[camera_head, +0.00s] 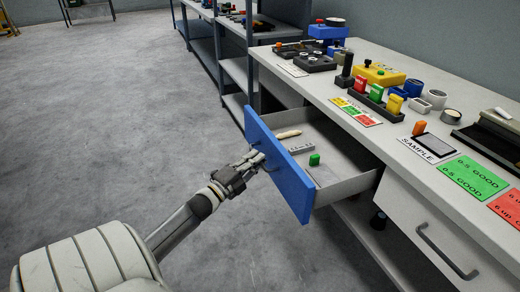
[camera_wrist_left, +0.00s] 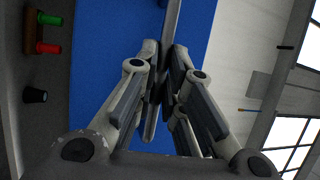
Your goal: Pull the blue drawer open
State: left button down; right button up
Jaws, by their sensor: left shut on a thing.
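The blue drawer (camera_head: 279,163) stands well out from the workbench in the head view, with its blue front facing left. Its grey inside shows a pale elongated item (camera_head: 288,135), a grey block (camera_head: 301,149) and a small green piece (camera_head: 314,160). My left gripper (camera_head: 257,160) is at the middle of the drawer front, shut on the drawer's handle (camera_head: 270,167). In the left wrist view the blue front (camera_wrist_left: 105,70) fills the middle, and the fingers (camera_wrist_left: 163,85) close around the grey handle bar (camera_wrist_left: 173,20). My right gripper is in neither view.
The workbench top (camera_head: 330,88) carries several coloured blocks, devices and labels. A white drawer (camera_head: 430,225) with a grey handle is at the lower right, shut. Grey shelves (camera_head: 233,70) stand behind. The floor (camera_head: 110,120) on the left is clear.

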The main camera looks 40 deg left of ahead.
pick_arm(q)
jog(key=shift+f, duration=0.1)
jog(key=c, duration=1.5)
grip_release()
jog(key=s, duration=0.4)
jog(key=s+f, duration=0.1)
jog(key=s, duration=0.3)
jog(key=s+f, duration=0.1)
jog(key=s, duration=0.3)
jog(key=shift+w+f, duration=0.1)
